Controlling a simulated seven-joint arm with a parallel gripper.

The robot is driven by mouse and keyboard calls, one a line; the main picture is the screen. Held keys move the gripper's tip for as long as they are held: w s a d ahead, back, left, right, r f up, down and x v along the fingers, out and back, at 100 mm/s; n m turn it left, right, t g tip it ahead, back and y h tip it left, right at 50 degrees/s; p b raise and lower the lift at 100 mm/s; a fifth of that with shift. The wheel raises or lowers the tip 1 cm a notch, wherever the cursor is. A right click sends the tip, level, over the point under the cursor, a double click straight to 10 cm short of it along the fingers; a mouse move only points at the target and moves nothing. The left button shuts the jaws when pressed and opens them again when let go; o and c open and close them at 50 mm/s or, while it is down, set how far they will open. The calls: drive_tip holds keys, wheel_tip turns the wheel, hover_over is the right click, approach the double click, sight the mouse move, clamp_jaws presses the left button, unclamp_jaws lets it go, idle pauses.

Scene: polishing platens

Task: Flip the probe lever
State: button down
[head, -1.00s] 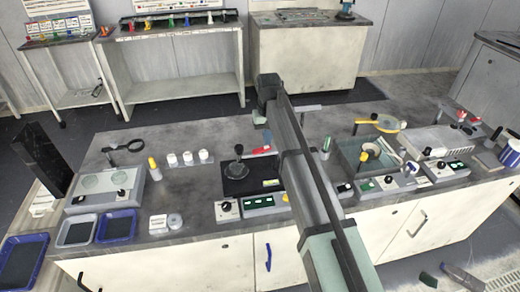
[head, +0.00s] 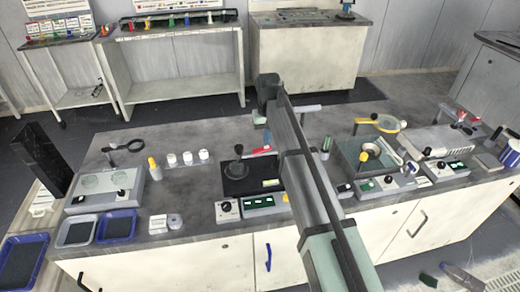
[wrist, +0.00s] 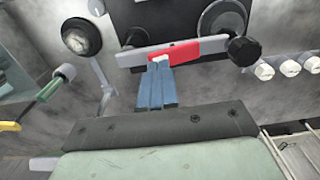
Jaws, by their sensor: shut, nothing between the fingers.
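In the wrist view, a bar with a red middle section (wrist: 185,49), pale ends and a black round knob (wrist: 243,50) lies across the top of the picture; it looks like the probe lever. My gripper (wrist: 158,66) shows there as blue fingers, closed together and empty, with the tips at the bar's near edge by the red section. I cannot tell whether they touch it. In the head view, a small red piece (head: 262,150) shows just left of my arm, beside a black unit (head: 238,187) with an upright knob.
Several white cylinders (head: 188,158) stand left of the black unit. A control box with green displays (head: 264,202) sits in front of it.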

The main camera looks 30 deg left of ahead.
drive_tip(key=shift+f, duration=1.05)
idle(1.2)
drive_tip(key=shift+r, duration=3.55)
